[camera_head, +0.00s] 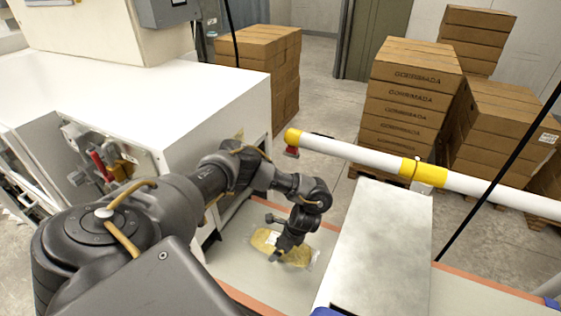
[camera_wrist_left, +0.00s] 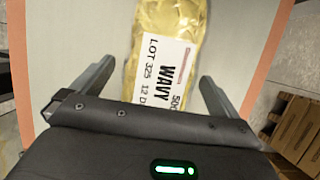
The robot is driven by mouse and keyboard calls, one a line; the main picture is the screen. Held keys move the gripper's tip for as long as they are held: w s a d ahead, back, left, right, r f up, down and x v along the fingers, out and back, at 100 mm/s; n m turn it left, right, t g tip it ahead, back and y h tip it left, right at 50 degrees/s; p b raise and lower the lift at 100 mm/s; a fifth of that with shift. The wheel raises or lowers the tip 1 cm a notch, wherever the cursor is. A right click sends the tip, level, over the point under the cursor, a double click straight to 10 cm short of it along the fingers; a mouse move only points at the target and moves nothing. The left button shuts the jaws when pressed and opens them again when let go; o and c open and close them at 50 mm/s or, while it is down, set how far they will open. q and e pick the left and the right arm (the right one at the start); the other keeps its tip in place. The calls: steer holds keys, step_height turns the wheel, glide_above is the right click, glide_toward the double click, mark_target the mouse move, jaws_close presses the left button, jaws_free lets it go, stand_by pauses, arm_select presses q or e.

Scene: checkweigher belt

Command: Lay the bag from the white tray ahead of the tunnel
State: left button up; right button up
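A gold bag (camera_head: 266,238) with a white label lies flat on the pale belt (camera_head: 233,262), left of a grey metal cover (camera_head: 380,245) that spans the belt and looks like the tunnel. The left wrist view shows the bag (camera_wrist_left: 165,60) close up, its label reading "WAVY". My left gripper (camera_head: 279,256) is low over the bag and hides part of it. In the left wrist view its two fingers (camera_wrist_left: 157,70) are spread, one on each side of the bag, with gaps showing. My right gripper and the white tray are not visible.
A white machine cabinet (camera_head: 130,95) stands left of the belt. A white and yellow rail (camera_head: 345,152) runs behind it. Stacked cardboard boxes (camera_head: 405,100) stand beyond. Blue pieces (camera_head: 326,311) show at the bottom edge. Bare belt surrounds the bag.

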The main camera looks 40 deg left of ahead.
arm_select(q)
steer(key=v, duration=1)
steer(key=shift+d+r+b, duration=0.2)
steer(key=shift+r+b, duration=0.15)
steer(key=shift+b, duration=0.05)
steer(key=shift+v, duration=0.75)
